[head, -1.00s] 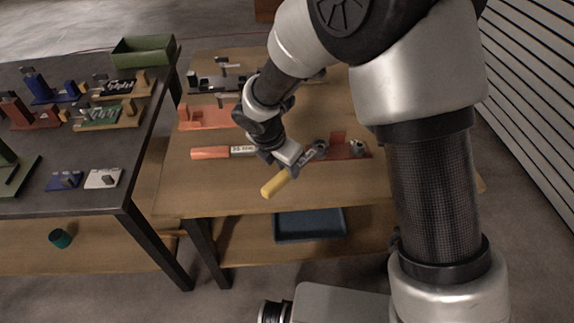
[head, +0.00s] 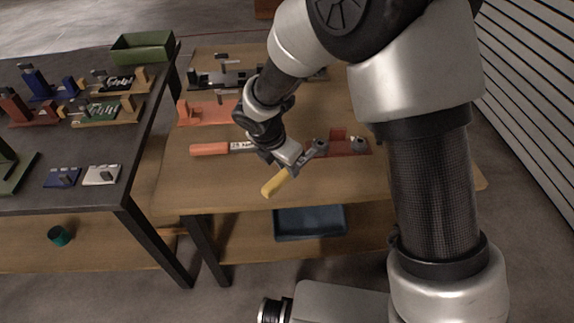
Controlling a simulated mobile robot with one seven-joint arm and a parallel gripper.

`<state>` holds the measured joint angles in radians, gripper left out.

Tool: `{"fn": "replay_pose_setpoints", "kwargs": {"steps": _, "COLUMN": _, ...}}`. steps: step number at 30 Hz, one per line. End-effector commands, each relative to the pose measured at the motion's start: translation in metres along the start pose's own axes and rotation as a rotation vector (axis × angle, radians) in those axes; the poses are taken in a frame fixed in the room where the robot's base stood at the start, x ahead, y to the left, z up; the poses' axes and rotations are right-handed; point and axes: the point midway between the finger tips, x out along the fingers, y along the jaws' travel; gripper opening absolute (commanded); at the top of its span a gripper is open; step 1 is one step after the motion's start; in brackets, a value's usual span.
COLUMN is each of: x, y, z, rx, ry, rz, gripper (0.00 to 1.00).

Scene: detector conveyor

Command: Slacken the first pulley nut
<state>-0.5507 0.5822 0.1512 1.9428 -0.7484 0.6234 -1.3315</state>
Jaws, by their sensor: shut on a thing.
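My gripper (head: 285,162) is shut on a yellow-handled wrench (head: 276,183) above the front of the wooden table. The handle points down and left, and the grey head end points up and right. The head end reaches a grey round part (head: 319,146) at the left end of a red fixture (head: 341,147). I cannot tell whether the jaw is around a nut there or only beside it. Another grey part (head: 359,145) sits at the fixture's right end. My gripper hides the middle of the wrench.
An orange-handled tool (head: 209,149) lies left of my gripper. An orange fixture (head: 207,112) and a black fixture (head: 208,82) stand behind. A dark table (head: 95,150) at left holds several fixtures and a green bin (head: 143,48). A blue tray (head: 310,221) is on the lower shelf.

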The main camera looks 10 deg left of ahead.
Motion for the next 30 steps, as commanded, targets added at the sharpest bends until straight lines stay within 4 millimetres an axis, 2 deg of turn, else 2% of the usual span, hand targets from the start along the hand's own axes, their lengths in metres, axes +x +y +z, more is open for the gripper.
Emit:
{"fn": "replay_pose_setpoints", "kwargs": {"steps": 18, "x": 0.000, "y": -0.023, "z": 0.002, "rx": -0.139, "ry": -0.001, "rz": 0.051, "gripper": 0.00}}
{"fn": "replay_pose_setpoints", "kwargs": {"steps": 30, "x": 0.000, "y": -0.024, "z": 0.003, "rx": -0.151, "ry": -0.001, "rz": 0.056, "gripper": 0.00}}
